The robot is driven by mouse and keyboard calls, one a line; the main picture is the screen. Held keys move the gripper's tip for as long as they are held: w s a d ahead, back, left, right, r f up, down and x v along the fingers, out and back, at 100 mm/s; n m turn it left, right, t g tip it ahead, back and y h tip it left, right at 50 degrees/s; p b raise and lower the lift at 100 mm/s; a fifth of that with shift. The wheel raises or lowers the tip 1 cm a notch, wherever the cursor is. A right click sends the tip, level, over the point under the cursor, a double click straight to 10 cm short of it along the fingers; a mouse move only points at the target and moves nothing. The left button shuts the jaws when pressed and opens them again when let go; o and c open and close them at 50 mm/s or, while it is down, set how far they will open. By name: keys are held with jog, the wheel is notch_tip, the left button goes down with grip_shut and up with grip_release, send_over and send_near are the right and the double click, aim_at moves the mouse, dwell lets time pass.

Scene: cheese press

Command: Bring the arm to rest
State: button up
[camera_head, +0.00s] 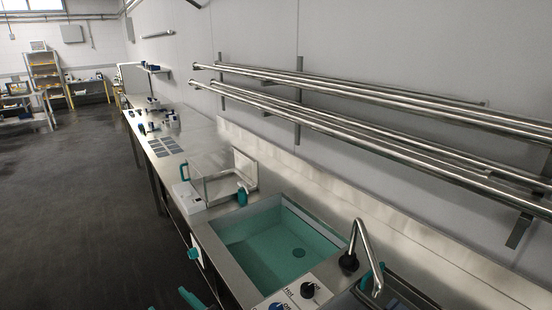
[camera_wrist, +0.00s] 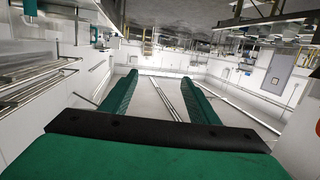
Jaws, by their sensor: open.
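My gripper (camera_wrist: 159,77) shows in the wrist view with its two green fingers apart. The space between the fingertips is empty, with only the pale wall and rails far behind. Nothing is held. In the head view, teal pieces at the bottom edge left of the sink look like part of my gripper, but they are mostly cut off. The wrist view shows the room upside down, with the floor and benches along the top.
A long steel counter (camera_head: 226,262) runs along the wall, with a green-lined sink (camera_head: 262,245), a curved tap (camera_head: 364,252), a clear box (camera_head: 208,178) and a teal bottle (camera_head: 242,196). Steel pipes (camera_head: 380,110) jut from the wall above. The dark floor (camera_head: 80,200) at left is clear.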

jog(key=s+d+f+m+t+h, duration=0.5)
jog(key=s+d+f+m+h, duration=0.5)
jog(key=s+d+f, duration=0.45)
jog(key=s+d+h, duration=0.1)
jog(key=s+d, duration=0.4)
jog(key=s, duration=0.5)
jog(key=s+d+h, duration=0.1)
jog(key=s+d, duration=0.5)
jog(key=s, duration=0.4)
jog(key=shift+r+g, duration=0.25)
jog(key=shift+g, duration=0.05)
